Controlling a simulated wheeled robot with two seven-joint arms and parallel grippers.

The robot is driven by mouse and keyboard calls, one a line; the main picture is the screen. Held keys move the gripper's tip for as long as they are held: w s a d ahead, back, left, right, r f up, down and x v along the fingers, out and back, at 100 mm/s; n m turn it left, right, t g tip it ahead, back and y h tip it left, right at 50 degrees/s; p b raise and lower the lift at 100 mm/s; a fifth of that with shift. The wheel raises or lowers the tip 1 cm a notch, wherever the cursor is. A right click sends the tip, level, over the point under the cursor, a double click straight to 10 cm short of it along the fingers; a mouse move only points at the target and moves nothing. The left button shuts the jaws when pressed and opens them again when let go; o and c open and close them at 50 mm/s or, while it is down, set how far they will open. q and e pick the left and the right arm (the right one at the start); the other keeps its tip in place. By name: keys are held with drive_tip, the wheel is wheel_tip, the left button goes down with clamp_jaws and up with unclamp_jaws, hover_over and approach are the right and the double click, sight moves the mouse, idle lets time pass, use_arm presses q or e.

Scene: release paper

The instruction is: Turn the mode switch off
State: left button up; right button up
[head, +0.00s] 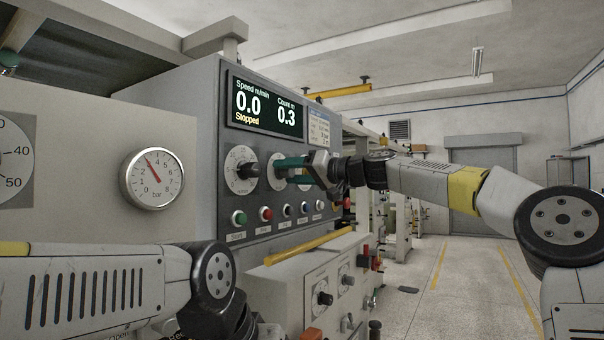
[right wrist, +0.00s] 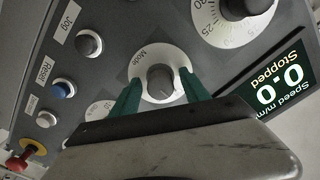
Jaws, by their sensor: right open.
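The mode switch (right wrist: 160,82) is a grey knob on a round white plate marked "Mode", on the dark control panel (head: 232,208). My right gripper (head: 284,172) reaches the panel from the right, and in the head view it covers most of the switch. In the right wrist view its two green fingers (right wrist: 159,86) are open, one on each side of the knob. I cannot tell whether they touch it. The knob's pointer setting is too unclear to read. My left forearm shows at the lower left, but its gripper is out of view.
A larger speed dial (head: 241,170) sits left of the switch. Several push buttons, including a green one (head: 239,217), line up below. A yellow bar (head: 308,245) sticks out under the panel. The floor at right is clear.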

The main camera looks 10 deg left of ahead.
drive_tip(key=v, duration=0.7)
drive_tip(key=shift+d, duration=0.35)
drive_tip(key=shift+s, duration=0.1)
drive_tip(key=s+a+f+g+h, duration=0.1)
drive_tip(key=s+f+h, duration=0.35)
drive_tip(key=f, duration=0.45)
drive_tip(key=s+a+f+h, duration=0.1)
drive_tip(key=s+f+h, duration=0.3)
drive_tip(key=f, duration=0.5)
drive_tip(key=s+d+f+m+h, duration=0.2)
drive_tip(key=s+d+f, duration=0.2)
drive_tip(key=s+d, duration=0.3)
drive_tip(key=s+d+f+m+h, duration=0.2)
drive_tip(key=s+d+f, duration=0.3)
drive_tip(key=d, duration=0.6)
drive_tip(key=s+d+f+m+t+h, duration=0.1)
drive_tip(key=s+d+f, duration=0.4)
drive_tip(key=s+d, duration=0.5)
drive_tip(key=shift+f+m+h, duration=0.25)
drive_tip(key=shift+m+h, duration=0.4)
drive_tip(key=shift+m, duration=0.15)
drive_tip(key=shift+s+d, duration=0.1)
